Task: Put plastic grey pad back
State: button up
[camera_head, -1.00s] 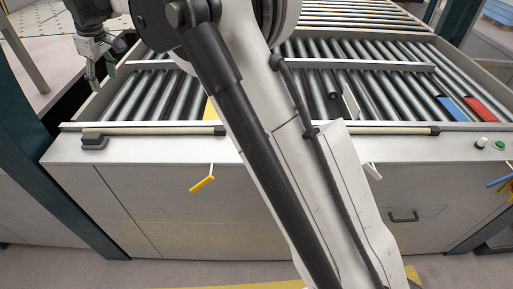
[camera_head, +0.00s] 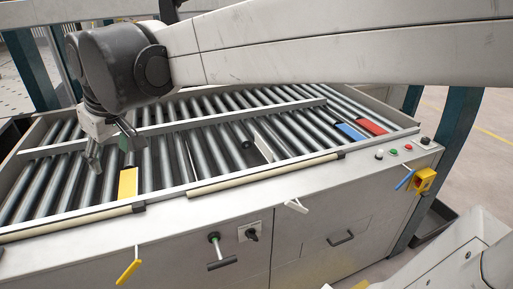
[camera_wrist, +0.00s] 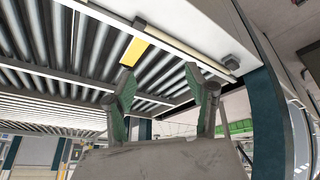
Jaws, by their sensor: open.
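My gripper (camera_head: 112,152) is open and empty over the left part of the roller bed, near the yellow pad. In the wrist view its two green-lined fingers (camera_wrist: 160,72) are spread apart with nothing between them. A light grey, plate-like piece (camera_head: 260,148) stands tilted among the rollers near the front, right of my gripper; I cannot tell for sure if it is the grey pad. A dark grey block (camera_wrist: 231,63) sits on the machine's front ledge in the wrist view, apart from the fingers.
The roller bed (camera_head: 75,178) has raised metal rails. A yellow pad (camera_head: 127,184), blue pad (camera_head: 350,131) and red pad (camera_head: 372,126) lie along it. Beige bars (camera_head: 265,174) edge the front. A yellow-handled lever (camera_head: 129,271) and a black-handled lever (camera_head: 221,263) stick out in front.

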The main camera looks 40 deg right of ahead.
jog(key=s+d+f+m, duration=0.1)
jog(key=s+d+f, duration=0.2)
jog(key=s, duration=0.3)
jog(key=s+d+f+m+t, duration=0.1)
jog(key=s+d+f+m, duration=0.1)
jog(key=s, duration=0.4)
jog(key=s+d+f+m+t+h, duration=0.1)
jog(key=s+d+f, duration=0.3)
jog(key=s+f, duration=0.2)
jog(key=shift+d, duration=0.2)
notch_tip(320, 180, down, 6)
jog(key=b, duration=0.6)
jog(key=shift+r, duration=0.1)
